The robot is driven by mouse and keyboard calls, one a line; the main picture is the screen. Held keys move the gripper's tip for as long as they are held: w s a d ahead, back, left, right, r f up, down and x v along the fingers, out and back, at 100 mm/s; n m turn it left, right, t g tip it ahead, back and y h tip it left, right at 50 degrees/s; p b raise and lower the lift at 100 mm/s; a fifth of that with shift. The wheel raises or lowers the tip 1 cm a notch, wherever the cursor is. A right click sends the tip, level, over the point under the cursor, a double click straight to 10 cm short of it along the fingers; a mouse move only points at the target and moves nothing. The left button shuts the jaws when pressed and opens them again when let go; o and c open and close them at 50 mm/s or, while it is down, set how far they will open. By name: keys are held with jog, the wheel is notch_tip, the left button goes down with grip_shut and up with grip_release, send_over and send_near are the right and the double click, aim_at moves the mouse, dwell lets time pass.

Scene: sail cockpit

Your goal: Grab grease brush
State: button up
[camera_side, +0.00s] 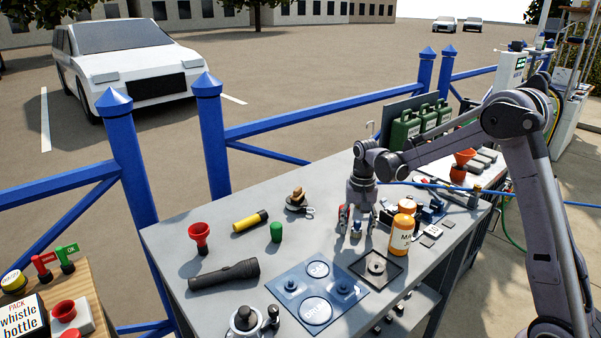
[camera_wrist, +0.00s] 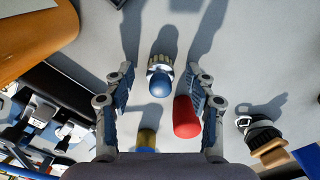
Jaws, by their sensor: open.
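My gripper (camera_side: 357,222) points down over the grey bench, open and empty. In the wrist view its two fingers (camera_wrist: 160,82) stand apart. Between the fingertips is a small blue-topped thing with a pale ribbed collar (camera_wrist: 160,76), possibly the grease brush; I cannot tell for sure. In the side view a small blue thing (camera_side: 356,229) shows between the fingers, partly hidden by them. A red rounded thing (camera_wrist: 186,118) lies close beside the right finger in the wrist view. A yellow-and-blue thing (camera_wrist: 147,139) is near the lower edge, partly hidden.
An orange bottle (camera_side: 401,235) stands just right of my gripper. A dark square plate (camera_side: 378,268) and blue tray (camera_side: 293,284) lie in front. Blue clutter (camera_side: 432,209) lies right.

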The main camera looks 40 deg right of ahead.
jog(key=c, duration=1.1)
jog(key=shift+c, duration=0.2)
